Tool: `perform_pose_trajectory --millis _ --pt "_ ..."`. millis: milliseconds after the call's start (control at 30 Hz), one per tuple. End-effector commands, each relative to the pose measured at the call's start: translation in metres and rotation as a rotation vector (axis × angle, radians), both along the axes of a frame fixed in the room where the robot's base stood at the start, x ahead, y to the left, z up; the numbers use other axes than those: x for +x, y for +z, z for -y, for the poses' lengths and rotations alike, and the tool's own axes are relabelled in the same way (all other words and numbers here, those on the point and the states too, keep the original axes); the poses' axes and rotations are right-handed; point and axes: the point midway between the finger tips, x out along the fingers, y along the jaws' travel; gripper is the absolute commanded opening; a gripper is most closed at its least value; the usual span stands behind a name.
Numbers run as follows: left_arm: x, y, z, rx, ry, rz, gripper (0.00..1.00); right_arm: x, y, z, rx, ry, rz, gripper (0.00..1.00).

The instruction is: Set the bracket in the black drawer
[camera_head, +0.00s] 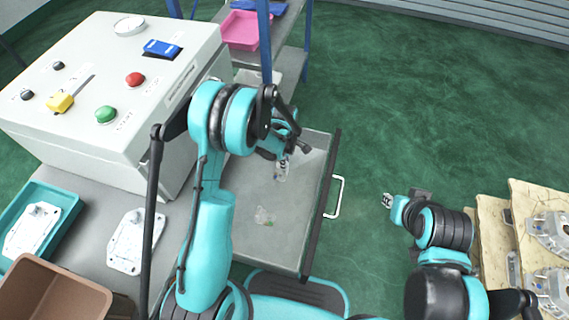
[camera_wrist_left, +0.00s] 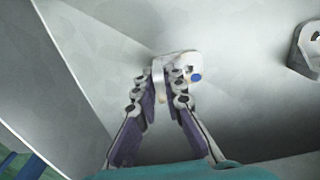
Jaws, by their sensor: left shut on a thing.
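My left gripper (camera_wrist_left: 160,84) is shut on a small pale metal bracket (camera_wrist_left: 181,64) with a blue spot, seen between the fingertips in the left wrist view. In the head view, my left arm reaches over the open drawer (camera_head: 300,222), which has a grey inside, a dark front edge and a white handle. The gripper is low inside it; I cannot tell whether the bracket touches the floor.
A white control box (camera_head: 150,110) with buttons stands left of the drawer. A flat white casting (camera_head: 127,240), a teal tray (camera_head: 50,195) and a brown bin (camera_head: 55,290) are on the bench. Castings on wooden pallets (camera_head: 492,225) stand at the right. The green floor between is clear.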

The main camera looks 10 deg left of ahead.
Motion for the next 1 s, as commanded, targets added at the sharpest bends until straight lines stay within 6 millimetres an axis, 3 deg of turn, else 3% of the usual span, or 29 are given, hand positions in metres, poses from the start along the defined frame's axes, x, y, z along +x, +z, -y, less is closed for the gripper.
perform_pose_trajectory --millis 200,300,667,767,1000 --pt "0.0 -0.001 0.0 0.0 0.0 0.0 0.0 0.0 0.001 0.0 0.0 0.0 0.0 0.28" --pt "0.0 -0.001 0.0 0.0 0.0 0.0 0.3 0.0 0.001 0.0 0.0 0.0 0.0 0.28" --pt "0.0 0.002 0.0 0.0 0.0 0.0 0.3 0.0 0.001 0.0 0.0 0.0 0.0 0.28" --pt "0.0 0.015 0.0 0.0 0.0 0.0 0.3 0.0 0.008 0.0 0.0 0.0 0.0 0.28" --pt "-0.001 0.068 0.0 0.0 0.0 0.0 0.3 0.0 0.031 0.0 0.0 0.0 0.0 0.28"
